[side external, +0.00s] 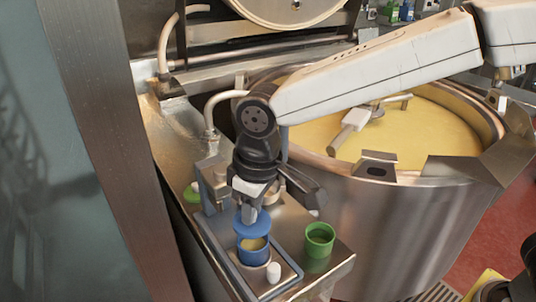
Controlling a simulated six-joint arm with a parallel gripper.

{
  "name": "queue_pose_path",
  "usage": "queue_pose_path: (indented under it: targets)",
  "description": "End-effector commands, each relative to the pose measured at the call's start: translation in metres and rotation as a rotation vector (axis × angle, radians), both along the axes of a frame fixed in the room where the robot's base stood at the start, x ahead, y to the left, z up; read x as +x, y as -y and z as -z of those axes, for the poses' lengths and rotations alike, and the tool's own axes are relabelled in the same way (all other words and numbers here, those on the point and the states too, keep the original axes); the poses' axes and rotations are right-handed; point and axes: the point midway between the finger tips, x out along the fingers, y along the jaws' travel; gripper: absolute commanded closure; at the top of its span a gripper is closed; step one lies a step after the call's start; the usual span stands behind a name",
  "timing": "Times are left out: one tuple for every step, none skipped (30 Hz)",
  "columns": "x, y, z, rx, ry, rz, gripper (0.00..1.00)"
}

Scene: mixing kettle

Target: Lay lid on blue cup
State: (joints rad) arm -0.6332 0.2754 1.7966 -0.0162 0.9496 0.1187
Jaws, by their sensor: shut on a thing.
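My gripper (249,210) points down and is shut on the blue lid (253,226). The lid is a round blue disc, held just above the blue cup (253,256) and covering the back part of its opening in this view. The blue cup stands upright on the metal tray, with pale yellow content visible inside. I cannot tell whether the lid touches the rim at the back.
A small white piece (273,272) stands in front of the cup on the tray (284,285). An open green cup (320,240) is to the right, near the shelf edge. A green lid (191,194) lies behind left. The large kettle (390,225) of yellow liquid fills the right side.

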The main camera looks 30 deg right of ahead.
Motion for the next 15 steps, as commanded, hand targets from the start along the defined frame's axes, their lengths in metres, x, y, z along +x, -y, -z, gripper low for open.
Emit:
queue_pose_path:
  targets:
    - [0.000, 0.000, 0.005, -0.001, -0.002, 0.000, 1.00]
    - [0.000, 0.000, 0.008, -0.001, -0.002, 0.000, 1.00]
    - [0.000, 0.000, 0.011, -0.001, -0.003, 0.000, 1.00]
    - [0.000, 0.000, 0.013, -0.001, -0.003, 0.000, 1.00]
    - [0.000, 0.000, 0.015, -0.001, -0.002, 0.000, 1.00]
    - [0.000, 0.000, 0.017, 0.000, -0.001, 0.000, 1.00]
    - [0.000, 0.000, 0.019, 0.000, -0.001, 0.000, 1.00]
    - [0.000, 0.000, 0.021, 0.000, -0.001, 0.000, 1.00]
    - [0.000, 0.000, 0.023, 0.000, -0.001, 0.000, 1.00]
    - [0.000, 0.000, 0.024, 0.000, -0.001, 0.000, 1.00]
    - [0.000, 0.000, 0.025, 0.000, -0.001, 0.000, 1.00]
    - [0.000, 0.000, 0.026, 0.000, -0.001, 0.000, 1.00]
    - [0.000, 0.000, 0.027, 0.000, 0.000, 0.000, 1.00]
    - [0.000, 0.000, 0.027, 0.000, 0.000, 0.000, 1.00]
    - [0.000, 0.000, 0.028, 0.000, 0.000, 0.000, 1.00]
